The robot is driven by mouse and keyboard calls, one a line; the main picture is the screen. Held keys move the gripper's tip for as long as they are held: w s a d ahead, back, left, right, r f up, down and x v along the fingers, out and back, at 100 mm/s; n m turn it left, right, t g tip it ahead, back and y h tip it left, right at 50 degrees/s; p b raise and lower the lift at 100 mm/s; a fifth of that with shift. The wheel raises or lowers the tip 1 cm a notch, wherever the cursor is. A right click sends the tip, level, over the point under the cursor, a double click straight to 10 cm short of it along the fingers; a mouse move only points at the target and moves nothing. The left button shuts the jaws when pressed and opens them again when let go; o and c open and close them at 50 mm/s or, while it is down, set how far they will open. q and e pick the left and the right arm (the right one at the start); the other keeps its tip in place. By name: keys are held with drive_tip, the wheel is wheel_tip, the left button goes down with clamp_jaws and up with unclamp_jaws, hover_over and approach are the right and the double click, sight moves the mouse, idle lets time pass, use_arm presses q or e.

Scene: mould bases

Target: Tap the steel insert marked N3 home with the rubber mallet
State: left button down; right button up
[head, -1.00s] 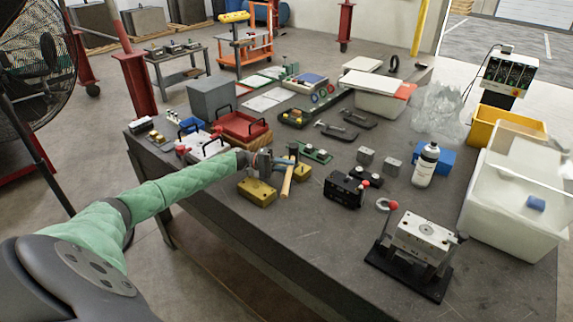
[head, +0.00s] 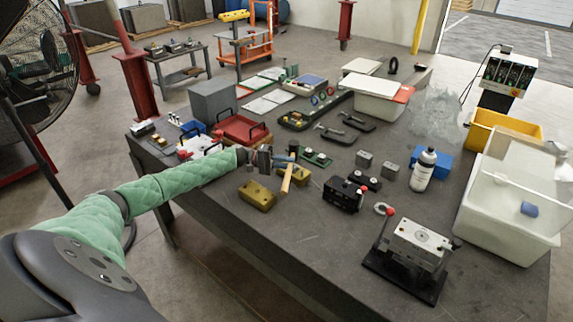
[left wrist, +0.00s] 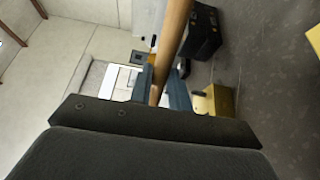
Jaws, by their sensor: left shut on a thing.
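My left gripper (head: 276,160) is shut on the wooden handle of the mallet (head: 287,179), above the near part of the bench. The handle also shows in the left wrist view (left wrist: 173,35), passing between the blue-grey fingers (left wrist: 163,92). The mallet head is hard to make out behind the gripper. A brass-coloured block (head: 257,197) lies below the gripper, and another one (head: 296,176) is partly hidden behind the handle. A steel block in a black fixture (head: 417,237) stands at the near right. No N3 mark is readable. My right gripper is out of view.
The bench's front middle is clear.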

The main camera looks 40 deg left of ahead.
use_arm(q)
drive_tip(key=shift+w, duration=0.1)
drive_tip(key=shift+a, duration=0.15)
drive_tip(key=shift+f, duration=0.1)
wheel_tip(320, 180, down, 4)
drive_tip(key=shift+f+b, duration=0.15)
drive_tip(key=shift+b, duration=0.75)
drive_tip(key=shift+r, duration=0.25)
drive_tip(key=shift+f, duration=0.1)
